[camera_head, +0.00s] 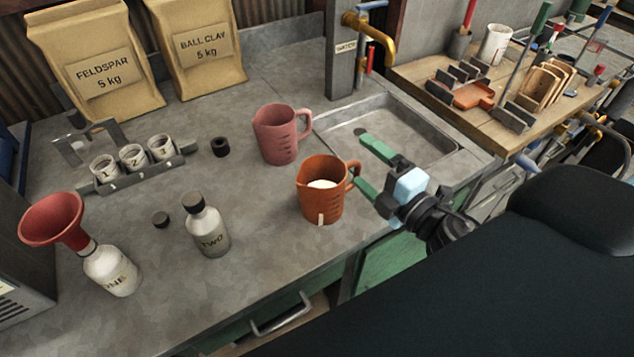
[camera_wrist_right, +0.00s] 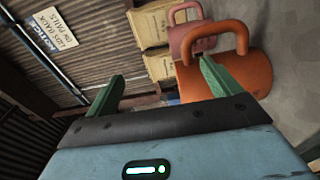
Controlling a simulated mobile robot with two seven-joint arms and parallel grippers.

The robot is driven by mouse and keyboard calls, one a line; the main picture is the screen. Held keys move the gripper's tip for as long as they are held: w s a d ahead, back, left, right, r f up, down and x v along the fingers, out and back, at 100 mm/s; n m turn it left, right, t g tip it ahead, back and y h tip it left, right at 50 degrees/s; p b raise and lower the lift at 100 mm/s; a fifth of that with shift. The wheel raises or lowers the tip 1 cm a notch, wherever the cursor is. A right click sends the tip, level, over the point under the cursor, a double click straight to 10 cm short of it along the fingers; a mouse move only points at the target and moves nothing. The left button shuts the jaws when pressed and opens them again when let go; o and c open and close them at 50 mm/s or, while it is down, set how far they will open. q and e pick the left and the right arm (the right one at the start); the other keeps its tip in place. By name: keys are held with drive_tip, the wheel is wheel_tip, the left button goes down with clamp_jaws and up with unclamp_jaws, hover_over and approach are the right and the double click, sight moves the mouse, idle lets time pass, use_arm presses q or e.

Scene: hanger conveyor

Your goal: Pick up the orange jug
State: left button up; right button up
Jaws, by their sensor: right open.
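The orange jug (camera_head: 322,197) stands upright on the grey counter, left of the sink, with something white inside and its handle toward the right. My right gripper (camera_head: 366,163) is open just right of the jug, its green fingers pointing toward the handle side. In the right wrist view the jug (camera_wrist_right: 225,70) is close, at the right finger, with its handle above that finger; the gripper (camera_wrist_right: 160,84) is empty. Whether the finger touches the handle I cannot tell. My left gripper is not in view.
A pink jug (camera_head: 278,134) stands just behind the orange one. Bottle TWO (camera_head: 209,230) and bottle ONE (camera_head: 111,270) with a red funnel (camera_head: 55,220) stand to the left. The sink (camera_head: 395,132) lies behind my right gripper. The counter front is clear.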

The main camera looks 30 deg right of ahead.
drive_tip(key=shift+r, duration=0.1)
drive_tip(key=b, duration=0.3)
approach(341, 173)
drive_tip(key=w+f, duration=0.1)
drive_tip(key=w, duration=0.1)
drive_tip(key=w+d+f, duration=0.1)
drive_tip(key=w+f, duration=0.1)
drive_tip(key=shift+w+f, duration=0.1)
drive_tip(key=shift+w, duration=0.2)
drive_tip(key=shift+w+r+p, duration=0.3)
drive_tip(key=shift+w+r, duration=0.05)
drive_tip(key=shift+w+a+f, duration=0.1)
drive_tip(key=shift+w+a, duration=0.05)
drive_tip(key=shift+w, duration=0.5)
drive_tip(key=w, duration=0.1)
drive_tip(key=w+p, duration=0.1)
drive_tip(key=w, duration=0.2)
drive_tip(key=shift+a, duration=0.35)
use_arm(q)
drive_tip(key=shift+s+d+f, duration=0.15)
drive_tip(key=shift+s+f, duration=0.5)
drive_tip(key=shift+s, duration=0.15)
use_arm(e)
drive_tip(key=shift+w+a, duration=0.1)
drive_tip(key=shift+w, duration=0.55)
